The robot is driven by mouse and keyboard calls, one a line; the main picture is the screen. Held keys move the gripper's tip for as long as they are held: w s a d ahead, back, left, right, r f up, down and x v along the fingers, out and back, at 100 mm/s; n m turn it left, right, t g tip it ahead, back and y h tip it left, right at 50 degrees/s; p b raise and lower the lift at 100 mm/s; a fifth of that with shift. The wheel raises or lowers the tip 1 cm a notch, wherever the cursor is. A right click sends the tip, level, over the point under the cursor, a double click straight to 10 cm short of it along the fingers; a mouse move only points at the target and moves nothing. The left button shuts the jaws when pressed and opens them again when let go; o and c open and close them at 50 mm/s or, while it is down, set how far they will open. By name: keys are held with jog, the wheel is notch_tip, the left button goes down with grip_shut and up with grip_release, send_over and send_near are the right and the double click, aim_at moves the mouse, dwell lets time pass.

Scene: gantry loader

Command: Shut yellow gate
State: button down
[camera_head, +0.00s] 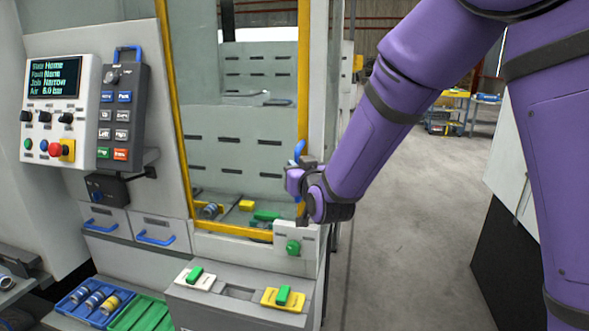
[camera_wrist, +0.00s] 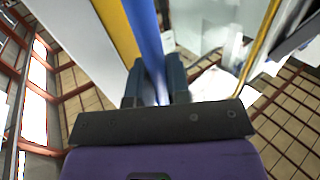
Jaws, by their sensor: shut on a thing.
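The yellow gate (camera_head: 302,110) is a yellow-framed clear panel on the front of the machine, and it spans the opening in the head view. Its yellow frame also shows in the wrist view (camera_wrist: 118,30). A blue handle (camera_head: 299,150) sits on the gate's right upright. My gripper (camera_head: 300,172) is at this handle, in front of the right upright. In the wrist view my gripper (camera_wrist: 157,88) has its two dark fingers on either side of the blue handle (camera_wrist: 147,35), shut on it. In the head view the gripper hides the handle's lower part.
A control panel (camera_head: 62,112) and a button pendant (camera_head: 121,118) are at the left. A ledge below the gate holds a white block (camera_head: 196,279) and a yellow block (camera_head: 283,298) with green tops. A blue tray (camera_head: 93,302) stands lower left. Open floor (camera_head: 400,215) lies right.

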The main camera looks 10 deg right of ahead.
jog(key=shift+d, duration=0.25)
jog(key=c, duration=1.1)
grip_release()
jog(key=shift+s+d, duration=0.1)
jog(key=shift+d, duration=0.05)
jog(key=v, duration=1)
jog(key=shift+s, duration=0.4)
